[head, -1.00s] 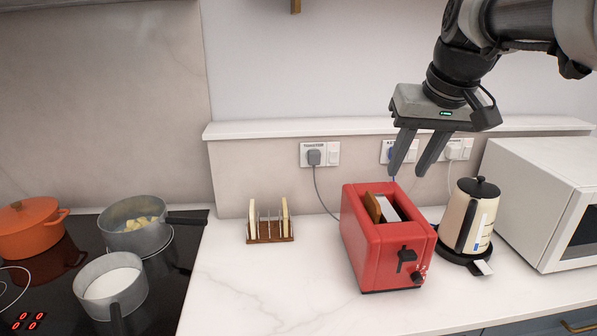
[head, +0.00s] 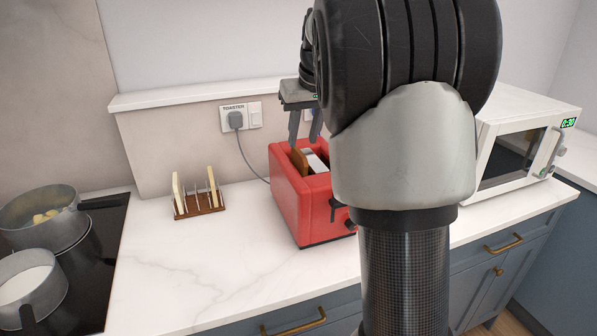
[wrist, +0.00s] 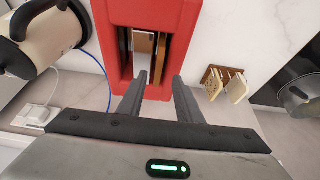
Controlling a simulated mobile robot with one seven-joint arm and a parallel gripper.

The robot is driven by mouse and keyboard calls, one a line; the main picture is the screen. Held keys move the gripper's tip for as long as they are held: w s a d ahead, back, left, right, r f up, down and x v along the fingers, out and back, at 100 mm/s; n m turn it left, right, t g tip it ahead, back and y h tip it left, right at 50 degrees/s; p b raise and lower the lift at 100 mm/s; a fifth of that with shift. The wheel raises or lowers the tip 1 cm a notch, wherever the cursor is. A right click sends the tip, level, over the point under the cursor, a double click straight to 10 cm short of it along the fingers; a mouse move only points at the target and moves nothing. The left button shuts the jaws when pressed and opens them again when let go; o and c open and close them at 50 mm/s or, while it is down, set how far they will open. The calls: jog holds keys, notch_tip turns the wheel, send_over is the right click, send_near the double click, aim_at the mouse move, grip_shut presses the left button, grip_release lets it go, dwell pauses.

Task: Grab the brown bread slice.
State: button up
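The brown bread slice (head: 301,161) stands upright in a slot of the red toaster (head: 301,205), its top edge showing. In the wrist view the slice (wrist: 160,54) shows as a narrow brown strip in the toaster (wrist: 185,12), with a paler piece beside it. My gripper (head: 304,142) is open and empty, pointing down over the toaster's top. In the wrist view my gripper (wrist: 160,75) has its two fingers apart, with the slice's strip lined up between the tips. I cannot tell the exact height gap. The slice's lower part is hidden in the slot.
A toast rack (head: 207,211) with pale slices stands left of the toaster. A kettle (wrist: 45,32) is on the toaster's other side, and a microwave (head: 508,157) stands at the right. Pans on the hob (head: 95,250) are at the left. The front counter is clear.

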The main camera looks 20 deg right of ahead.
aim_at(300, 152)
jog(key=shift+w+b+x, duration=0.15)
jog(key=shift+b+x, duration=0.05)
jog(key=shift+x, duration=1.3)
jog(key=shift+w+b+x, duration=0.15)
jog(key=shift+w+x, duration=0.05)
jog(key=shift+x, duration=1.25)
jog(key=shift+d+r, duration=0.1)
jog(key=shift+r, duration=0.1)
grip_shut()
